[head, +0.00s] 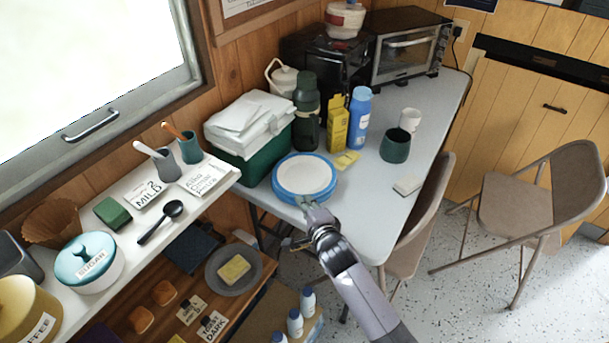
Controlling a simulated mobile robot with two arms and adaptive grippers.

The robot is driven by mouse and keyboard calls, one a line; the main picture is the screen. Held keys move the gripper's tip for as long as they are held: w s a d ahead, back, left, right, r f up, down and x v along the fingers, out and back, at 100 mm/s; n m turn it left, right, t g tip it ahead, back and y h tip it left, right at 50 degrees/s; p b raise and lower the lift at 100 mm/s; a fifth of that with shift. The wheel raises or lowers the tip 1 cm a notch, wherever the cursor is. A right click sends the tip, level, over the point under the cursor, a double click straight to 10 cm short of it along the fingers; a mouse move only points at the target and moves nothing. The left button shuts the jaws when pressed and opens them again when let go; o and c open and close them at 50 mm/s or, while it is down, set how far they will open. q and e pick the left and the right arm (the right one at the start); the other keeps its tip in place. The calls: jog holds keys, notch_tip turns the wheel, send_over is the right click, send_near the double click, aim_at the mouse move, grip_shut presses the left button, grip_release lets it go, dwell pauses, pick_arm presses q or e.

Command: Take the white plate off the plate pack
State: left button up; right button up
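The white plate (304,174) lies flat on top of the plate pack (279,192), whose blue rim shows all round it. The pack sits at the near left end of the grey folding table. My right gripper (303,207) is at the near edge of the pack, with its fingertips by the blue rim, and my arm reaches in from the bottom right. The fingers are small and partly hidden by the wrist. I cannot tell whether they touch the rim or are open. My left gripper is not in view.
A green and white cooler (246,136) stands left behind the pack. A dark green flask (306,112), yellow box (335,126) and blue bottle (359,117) stand behind it. The table's right front is mostly clear. A folding chair (420,215) stands close.

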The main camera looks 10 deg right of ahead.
jog(key=x, duration=0.4)
jog(key=shift+f, duration=0.1)
grip_shut()
